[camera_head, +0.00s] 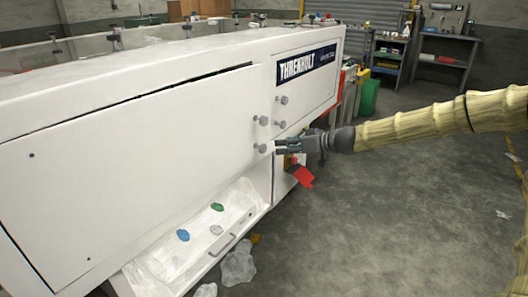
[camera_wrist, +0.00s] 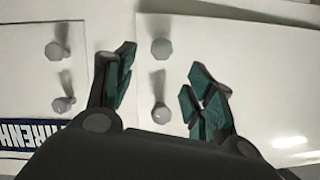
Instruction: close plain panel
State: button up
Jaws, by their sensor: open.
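The plain panel (camera_head: 130,165) is a large blank white door on the left of the long white machine. A dark gap shows along its top edge, and a dark line runs along its lower left edge. Two grey knobs sit at its right end, an upper one (camera_head: 262,120) and a lower one (camera_head: 261,148). My gripper (camera_head: 278,147) is open, with its fingertips just right of the lower knob. In the wrist view, a plain-panel knob (camera_wrist: 161,113) appears between the open fingers (camera_wrist: 160,88); I cannot tell whether they touch it.
The neighbouring panel has a THRENHULT label (camera_head: 306,63) and two knobs of its own. Below, an opened compartment with a handled flap (camera_head: 215,250) holds clear film and blue and green pieces. A red item (camera_head: 300,176) hangs below my gripper. Floor at right is mostly clear.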

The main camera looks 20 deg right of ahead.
aim_at(265, 148)
jog(key=x, duration=1)
jog(key=shift+a+f, duration=0.15)
jog(key=shift+f, duration=0.05)
grip_shut()
